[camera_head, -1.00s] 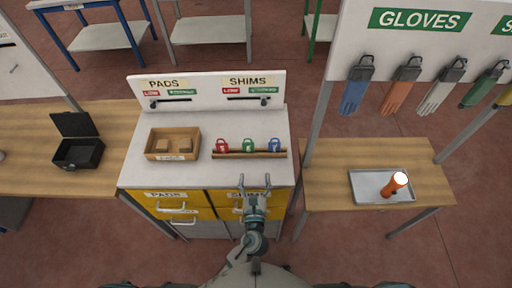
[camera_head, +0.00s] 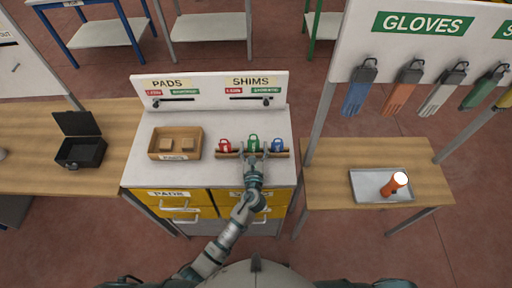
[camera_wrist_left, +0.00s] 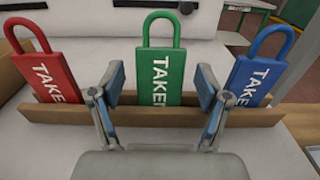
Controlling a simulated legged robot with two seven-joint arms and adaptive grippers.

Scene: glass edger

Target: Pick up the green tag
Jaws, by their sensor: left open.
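The green tag (camera_wrist_left: 161,72) stands upright in a wooden rack (camera_wrist_left: 55,131) between a red tag (camera_wrist_left: 45,75) and a blue tag (camera_wrist_left: 257,72). In the head view the green tag (camera_head: 253,141) shows just beyond the fingertips of my left gripper (camera_head: 253,153). In the left wrist view my left gripper (camera_wrist_left: 158,90) is open, with one finger on each side of the green tag and gaps between. Whether the fingers reach as deep as the tag cannot be told. The right gripper is not in view.
The rack (camera_head: 225,155) sits on a white cabinet top (camera_head: 220,118). A wooden box (camera_head: 152,149) of pads is to its left. A side table holds a metal tray (camera_head: 365,187) with an orange cylinder (camera_head: 396,183). Gloves (camera_head: 358,92) hang at the right.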

